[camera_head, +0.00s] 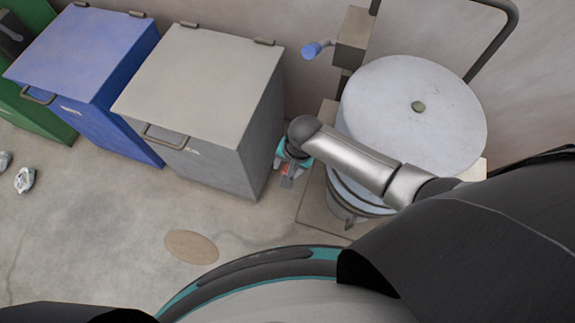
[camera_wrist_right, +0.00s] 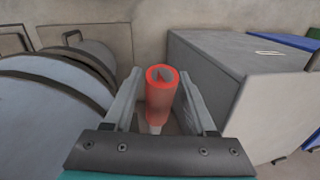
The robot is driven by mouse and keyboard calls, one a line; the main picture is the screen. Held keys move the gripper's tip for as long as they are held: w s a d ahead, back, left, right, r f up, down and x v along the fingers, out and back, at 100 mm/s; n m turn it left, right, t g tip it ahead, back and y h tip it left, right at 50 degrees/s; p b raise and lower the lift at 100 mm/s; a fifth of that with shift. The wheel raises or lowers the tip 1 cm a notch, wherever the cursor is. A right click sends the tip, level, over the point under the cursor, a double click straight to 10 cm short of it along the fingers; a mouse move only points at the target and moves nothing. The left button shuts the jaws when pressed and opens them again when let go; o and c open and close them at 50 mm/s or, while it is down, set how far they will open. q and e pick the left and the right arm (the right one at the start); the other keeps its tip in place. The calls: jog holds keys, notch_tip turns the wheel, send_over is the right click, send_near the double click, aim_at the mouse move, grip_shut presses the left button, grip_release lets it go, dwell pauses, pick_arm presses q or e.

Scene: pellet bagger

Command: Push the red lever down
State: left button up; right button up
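The red lever (camera_wrist_right: 161,98) shows in the right wrist view as a red cylindrical grip with a dark, notched end, on a pale rod. It stands between the two fingers of my right gripper (camera_wrist_right: 161,80), with a narrow gap on each side, so the gripper looks open around it. In the head view my right gripper (camera_head: 288,172) hangs beside the drum machine, and only a small red patch of the lever (camera_head: 289,169) shows there, the rest being hidden. My left gripper is in neither view.
The round drum (camera_head: 400,105) stands right of my gripper, under my forearm. A grey bin (camera_head: 200,90) stands close on the left, with blue (camera_head: 85,50) and green (camera_head: 35,110) bins beyond. A blue knob (camera_head: 312,50) sticks out behind. The floor in front is mostly clear.

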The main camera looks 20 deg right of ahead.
grip_shut()
jog(key=shift+a, duration=0.1)
dwell(1.1)
